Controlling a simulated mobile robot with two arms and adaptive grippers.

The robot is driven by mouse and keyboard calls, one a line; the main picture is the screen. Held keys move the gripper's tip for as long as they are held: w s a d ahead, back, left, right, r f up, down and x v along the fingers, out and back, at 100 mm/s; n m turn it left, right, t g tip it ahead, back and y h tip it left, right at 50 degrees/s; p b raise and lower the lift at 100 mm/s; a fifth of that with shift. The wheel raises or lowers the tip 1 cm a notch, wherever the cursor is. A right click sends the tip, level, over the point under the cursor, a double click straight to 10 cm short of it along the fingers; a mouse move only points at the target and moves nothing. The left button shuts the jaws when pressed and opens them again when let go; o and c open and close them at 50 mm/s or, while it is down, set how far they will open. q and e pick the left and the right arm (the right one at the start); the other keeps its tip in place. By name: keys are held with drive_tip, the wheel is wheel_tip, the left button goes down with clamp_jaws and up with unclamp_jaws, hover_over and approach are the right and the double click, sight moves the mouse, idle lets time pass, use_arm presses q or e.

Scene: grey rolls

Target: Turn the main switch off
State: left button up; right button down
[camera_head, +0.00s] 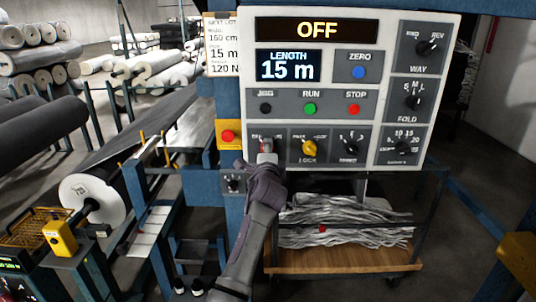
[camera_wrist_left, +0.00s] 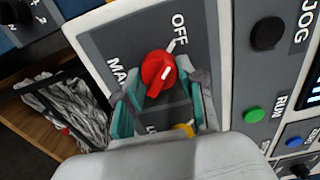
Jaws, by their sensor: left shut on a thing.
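The main switch is a red knob (camera_wrist_left: 158,72) with a white mark on a grey plate, between my left fingers in the wrist view. Its mark points up and right, toward the tick beside the word OFF. My left gripper (camera_wrist_left: 164,88) is shut on this knob, with a teal-padded finger on each side. In the head view my left gripper (camera_head: 266,150) reaches up from below to the panel's lower left and hides most of the switch. The display (camera_head: 317,30) reads OFF. My right gripper is not in view.
A yellow LOCK knob (camera_head: 310,147) sits just right of the gripper. JOG, RUN (camera_head: 310,108) and STOP buttons are above. A red button on a yellow box (camera_head: 228,138) is close on the left. A cart (camera_head: 340,258) with grey strips stands below the panel.

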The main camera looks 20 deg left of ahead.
use_arm(q)
drive_tip(key=shift+f, duration=0.1)
idle(0.4)
drive_tip(key=o, duration=1.2)
drive_tip(key=shift+c, duration=0.2)
drive_tip(key=v, duration=1.2)
